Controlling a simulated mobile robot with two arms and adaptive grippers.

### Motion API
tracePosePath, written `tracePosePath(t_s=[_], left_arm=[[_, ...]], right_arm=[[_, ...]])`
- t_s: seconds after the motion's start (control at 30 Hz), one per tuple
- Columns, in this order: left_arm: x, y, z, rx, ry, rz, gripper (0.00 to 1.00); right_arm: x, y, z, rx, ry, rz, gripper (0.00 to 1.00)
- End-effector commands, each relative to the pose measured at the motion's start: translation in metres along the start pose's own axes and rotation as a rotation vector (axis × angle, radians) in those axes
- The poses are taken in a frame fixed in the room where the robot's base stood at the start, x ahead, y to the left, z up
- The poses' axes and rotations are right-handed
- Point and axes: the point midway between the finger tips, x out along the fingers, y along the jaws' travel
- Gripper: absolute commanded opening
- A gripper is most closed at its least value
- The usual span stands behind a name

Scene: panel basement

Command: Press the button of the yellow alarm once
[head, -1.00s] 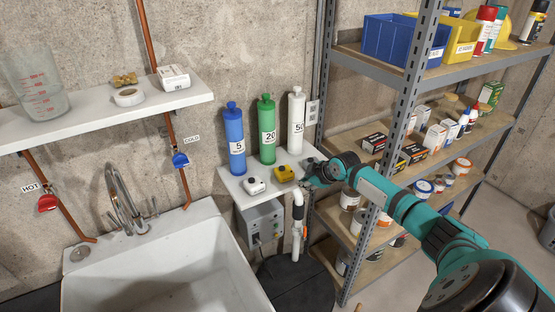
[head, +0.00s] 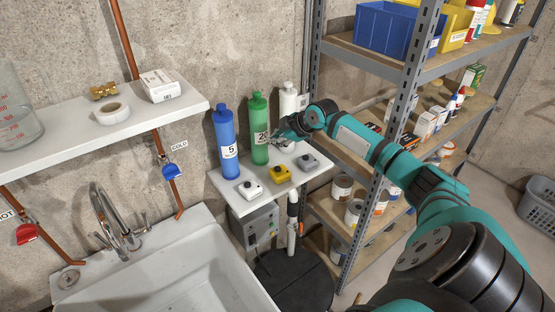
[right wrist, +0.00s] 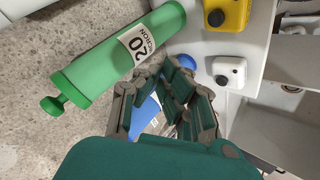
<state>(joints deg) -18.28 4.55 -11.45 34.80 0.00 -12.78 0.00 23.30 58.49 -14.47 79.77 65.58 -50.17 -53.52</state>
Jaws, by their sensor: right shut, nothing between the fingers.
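The yellow alarm (head: 281,173) sits on a small white shelf, in the middle of a row of three small boxes with dark buttons on top. It also shows at the top of the right wrist view (right wrist: 228,14), partly cut off. My right gripper (head: 277,137) is shut and empty. It is raised in front of the green cylinder, above and behind the yellow alarm, and apart from it. In the right wrist view its fingers (right wrist: 175,88) are over the blue cylinder. My left gripper is not in view.
A white box (head: 250,188) and a grey box (head: 308,162) flank the yellow one. Blue (head: 226,150), green (head: 259,115) and white (head: 288,104) cylinders stand behind them. A metal rack (head: 395,105) is at the right, a sink (head: 180,275) at lower left.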

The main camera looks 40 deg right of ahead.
Motion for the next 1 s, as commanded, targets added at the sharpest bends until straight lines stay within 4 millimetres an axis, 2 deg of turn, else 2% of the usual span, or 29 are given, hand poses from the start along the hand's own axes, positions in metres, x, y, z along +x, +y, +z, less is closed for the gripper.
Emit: tracePosePath(t_s=[0.13, 0.4, 0.57, 0.7, 1.0], left_arm=[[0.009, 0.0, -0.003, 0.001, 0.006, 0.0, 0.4], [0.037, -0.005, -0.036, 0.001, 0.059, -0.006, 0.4], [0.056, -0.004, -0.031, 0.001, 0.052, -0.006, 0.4], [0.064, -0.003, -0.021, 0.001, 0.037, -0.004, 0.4], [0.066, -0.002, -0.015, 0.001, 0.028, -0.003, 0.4]], right_arm=[[0.008, -0.006, 0.006, 0.001, -0.001, -0.001, 0.0], [0.032, -0.024, 0.024, 0.0, -0.002, -0.001, 0.0], [0.048, -0.036, 0.035, 0.0, -0.002, -0.001, 0.0], [0.058, -0.042, 0.042, 0.0, 0.0, 0.0, 0.0], [0.061, -0.044, 0.044, 0.0, 0.0, 0.0, 0.0]])
